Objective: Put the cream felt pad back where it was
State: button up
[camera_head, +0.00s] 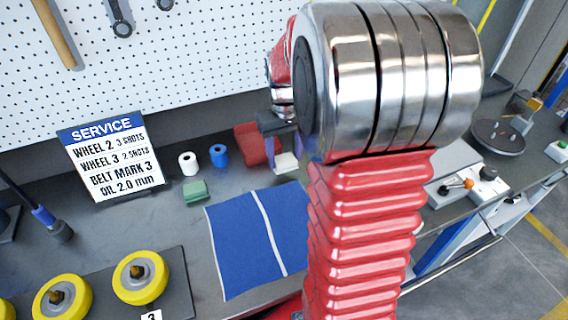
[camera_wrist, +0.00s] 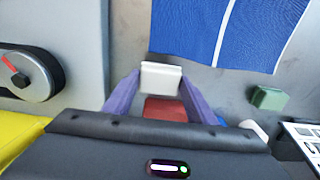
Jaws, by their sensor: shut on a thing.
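The cream felt pad (camera_wrist: 160,76) is a small pale block between the two purple fingertips of my gripper (camera_wrist: 161,82) in the wrist view. My gripper is shut on it. In the head view the pad (camera_head: 286,163) shows just below the gripper (camera_head: 284,146), close to the back of the bench and beyond the blue cloth. My arm hides part of the gripper there. I cannot tell whether the pad touches the bench.
A red block (camera_head: 251,144) is beside the gripper at the back. A white roll (camera_head: 188,163), a blue roll (camera_head: 219,155) and a green block (camera_head: 195,191) stand to the left. A blue cloth (camera_head: 240,250) with a white stripe lies in front. Yellow wheels (camera_head: 140,278) are front left.

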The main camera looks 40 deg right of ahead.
aim_at(285, 158)
jog(key=shift+f, duration=1.65)
jog(key=shift+f, duration=0.1)
jog(key=o, duration=1)
jog(key=shift+o, duration=0.2)
notch_tip(285, 158, up, 12)
jog(key=shift+a, duration=0.1)
jog(key=s+a+r+n+t, duration=0.1)
jog(key=s+a+t, duration=0.1)
jog(key=s+a, duration=0.4)
jog(key=s+a+r+n+t, duration=0.1)
jog(key=s+a, duration=0.6)
jog(key=a, duration=0.8)
jog(key=n+t, duration=0.1)
jog(key=t, duration=0.1)
jog(key=shift+s+t, duration=0.15)
jog(key=shift+t, duration=0.15)
